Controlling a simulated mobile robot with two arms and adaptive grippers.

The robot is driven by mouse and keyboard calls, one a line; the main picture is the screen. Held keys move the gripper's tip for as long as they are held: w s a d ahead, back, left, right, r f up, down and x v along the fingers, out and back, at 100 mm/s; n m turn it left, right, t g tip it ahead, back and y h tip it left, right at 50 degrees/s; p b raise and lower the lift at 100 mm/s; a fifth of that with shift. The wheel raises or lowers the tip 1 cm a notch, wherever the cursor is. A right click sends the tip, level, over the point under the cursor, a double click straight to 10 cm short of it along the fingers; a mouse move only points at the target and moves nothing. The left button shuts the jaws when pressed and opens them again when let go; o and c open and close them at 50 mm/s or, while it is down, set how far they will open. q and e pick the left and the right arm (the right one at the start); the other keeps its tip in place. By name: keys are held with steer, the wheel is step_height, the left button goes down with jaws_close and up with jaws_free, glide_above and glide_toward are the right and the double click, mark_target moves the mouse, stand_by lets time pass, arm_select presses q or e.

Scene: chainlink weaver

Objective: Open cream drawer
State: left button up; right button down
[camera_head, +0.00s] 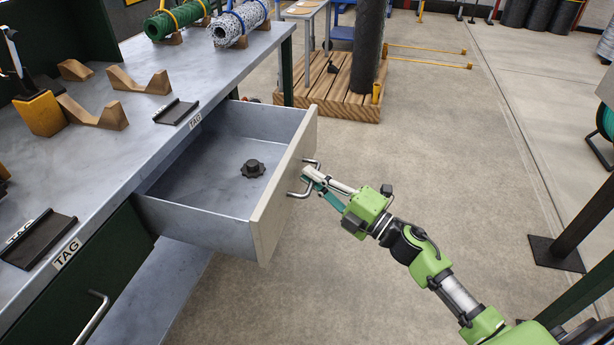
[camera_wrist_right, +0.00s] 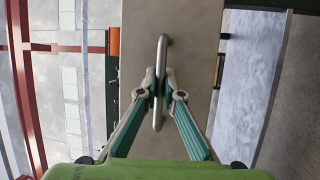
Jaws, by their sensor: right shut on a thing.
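The cream drawer (camera_head: 286,190) stands pulled well out from under the workbench, with its grey inside showing. A black knob-like part (camera_head: 253,168) lies on the drawer floor. My right gripper (camera_head: 307,178) is shut on the drawer's metal handle (camera_head: 304,192), on the outer side of the cream front. In the right wrist view, the fingers close from both sides on the handle bar (camera_wrist_right: 161,55), with the cream front behind it. My left gripper is not in view.
The workbench top (camera_head: 150,60) holds wooden cradles (camera_head: 140,81), a yellow block (camera_head: 40,114) and rolls of mesh (camera_head: 240,22). A green drawer with a handle (camera_head: 92,318) is at lower left. A wooden pallet (camera_head: 335,90) stands behind. The floor right of the drawer is clear.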

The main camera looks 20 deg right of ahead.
steer(key=c, duration=2.2)
jaws_free()
steer(key=shift+o, duration=0.2)
steer(key=v, duration=1.2)
